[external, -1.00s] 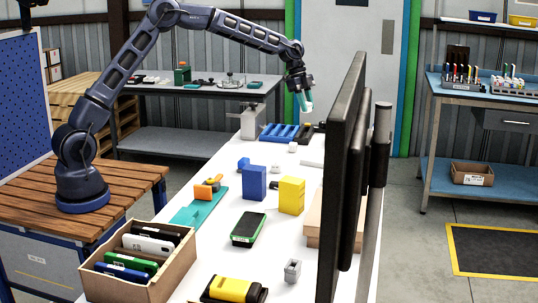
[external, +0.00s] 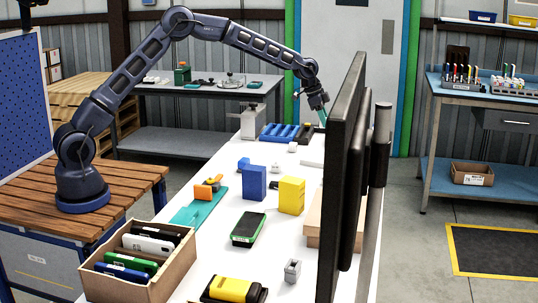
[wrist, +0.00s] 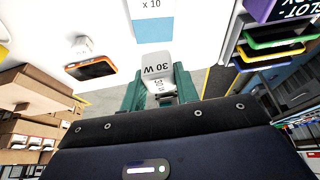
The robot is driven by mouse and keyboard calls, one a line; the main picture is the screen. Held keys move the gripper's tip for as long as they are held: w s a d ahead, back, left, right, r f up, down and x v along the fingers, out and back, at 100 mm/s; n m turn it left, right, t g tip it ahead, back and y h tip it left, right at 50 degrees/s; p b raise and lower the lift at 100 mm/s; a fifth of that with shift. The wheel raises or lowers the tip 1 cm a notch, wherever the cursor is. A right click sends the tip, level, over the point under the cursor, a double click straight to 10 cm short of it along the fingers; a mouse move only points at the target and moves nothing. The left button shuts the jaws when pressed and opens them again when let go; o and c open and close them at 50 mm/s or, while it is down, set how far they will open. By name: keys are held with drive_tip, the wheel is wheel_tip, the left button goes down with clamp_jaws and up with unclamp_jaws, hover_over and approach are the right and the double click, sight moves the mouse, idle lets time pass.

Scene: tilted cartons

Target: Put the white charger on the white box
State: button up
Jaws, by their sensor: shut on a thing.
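My gripper (wrist: 158,92) is shut on the white charger (wrist: 156,67), marked "30 W", between its teal fingers in the wrist view. A white box (wrist: 152,8) with a light blue band and "x 10" on it shows just beyond the charger, cut by the top edge. I cannot tell the height gap between them. In the external view my gripper (external: 322,112) is at the far right of the white table, partly behind the monitor, which hides the charger. A low white block (external: 312,163) there, partly hidden, may be the box.
The black monitor (external: 345,170) screens the table's right side. Blue (external: 254,183) and yellow (external: 291,195) boxes stand mid-table. An orange-and-black phone (wrist: 92,68) lies left in the wrist view.

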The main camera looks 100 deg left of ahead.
wheel_tip(320, 180, down, 13)
drive_tip(key=shift+r, duration=0.1)
idle(0.5)
drive_tip(key=o, duration=1)
drive_tip(key=shift+v, duration=6)
